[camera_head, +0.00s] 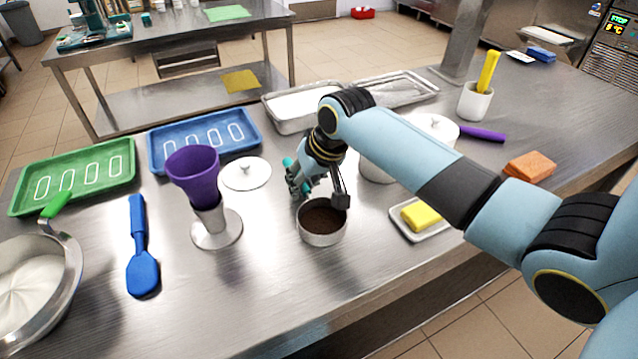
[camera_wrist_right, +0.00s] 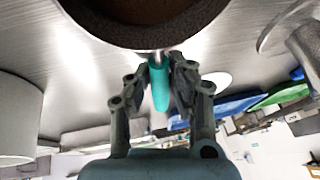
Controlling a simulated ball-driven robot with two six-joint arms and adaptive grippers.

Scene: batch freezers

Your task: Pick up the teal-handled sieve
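The sieve (camera_head: 321,235) is a round metal bowl with dark brown powder showing inside. It appears to rest on the steel table. Its teal handle (camera_head: 288,162) points toward the back left, partly hidden behind my right gripper (camera_head: 320,198). In the right wrist view the teal handle (camera_wrist_right: 160,88) lies between the two fingers of the right gripper (camera_wrist_right: 160,72), and the dark bowl rim (camera_wrist_right: 145,45) is at the top. The fingers are close beside the handle, but I cannot tell whether they press on it. My left gripper is not in view.
A purple funnel (camera_head: 193,172) on a metal stand is left of the sieve, with a white lid (camera_head: 246,174) behind. Yellow butter (camera_head: 421,215) on a white dish is to the right. A blue spatula (camera_head: 142,268) and a pan (camera_head: 70,262) are at left. The front table area is clear.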

